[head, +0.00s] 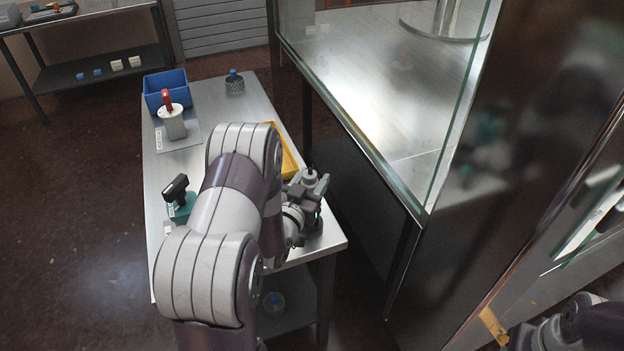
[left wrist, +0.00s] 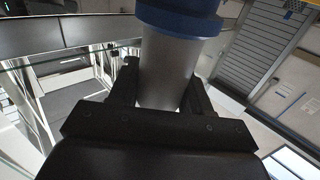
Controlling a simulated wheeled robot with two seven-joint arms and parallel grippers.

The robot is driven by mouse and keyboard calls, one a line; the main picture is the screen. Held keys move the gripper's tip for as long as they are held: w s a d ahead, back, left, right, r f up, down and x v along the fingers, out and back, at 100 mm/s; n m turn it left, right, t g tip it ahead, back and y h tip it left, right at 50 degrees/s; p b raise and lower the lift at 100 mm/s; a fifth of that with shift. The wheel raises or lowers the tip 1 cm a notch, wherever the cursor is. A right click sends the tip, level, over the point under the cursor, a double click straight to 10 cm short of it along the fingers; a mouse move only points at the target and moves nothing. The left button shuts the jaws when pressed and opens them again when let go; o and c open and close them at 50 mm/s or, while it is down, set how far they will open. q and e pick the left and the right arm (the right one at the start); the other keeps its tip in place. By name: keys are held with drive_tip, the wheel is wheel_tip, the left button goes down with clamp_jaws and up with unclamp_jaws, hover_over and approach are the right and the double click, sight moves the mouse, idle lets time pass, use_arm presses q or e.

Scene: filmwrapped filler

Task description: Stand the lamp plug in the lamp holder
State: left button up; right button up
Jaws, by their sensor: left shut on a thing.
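My left gripper (head: 306,190) is over the right front part of the steel table. In the left wrist view its fingers (left wrist: 162,88) are shut around a grey cylinder with a blue collar (left wrist: 167,62), which I take to be the lamp plug. In the head view the plug is mostly hidden by the gripper and cannot be made out clearly. A dark round piece (head: 313,228) shows just below the gripper. I cannot tell whether it is the lamp holder, or whether the plug touches it. My right gripper is not visible.
The steel table (head: 222,106) also bears a blue bin (head: 163,82), a white block with a red handle (head: 172,124), a blue-topped knurled piece (head: 234,83), a teal tool (head: 180,203) and a yellow tray (head: 288,160). A glass-walled bench (head: 385,130) stands close on the right.

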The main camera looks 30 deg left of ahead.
use_arm(q)
drive_tip(key=shift+f+b, duration=2.15)
drive_tip(key=shift+f, duration=0.5)
drive_tip(key=shift+f+b, duration=0.3)
drive_tip(key=shift+b, duration=0.05)
drive_tip(key=o, duration=1.3)
drive_tip(key=s+d+b, duration=0.1)
drive_tip(key=s, duration=1.2)
drive_tip(key=w+d+r+m+g+h+p, duration=0.1)
drive_tip(key=w+d+m+g+p, duration=0.15)
drive_tip(key=w+g+p, duration=0.4)
drive_tip(key=s+d+r+g, duration=0.2)
drive_tip(key=s+d+g, duration=0.1)
drive_tip(key=s, duration=0.2)
drive_tip(key=s+d+r+n+g+p, duration=0.1)
drive_tip(key=s+d+r+g, duration=0.1)
drive_tip(key=s+g, duration=0.1)
drive_tip(key=s+d+r+g, duration=0.2)
drive_tip(key=s+d+g, duration=0.1)
drive_tip(key=s, duration=0.3)
drive_tip(key=shift+s+d+r+n+g+h, duration=0.3)
drive_tip(key=shift+d+r+g, duration=0.1)
drive_tip(key=shift+g, duration=0.15)
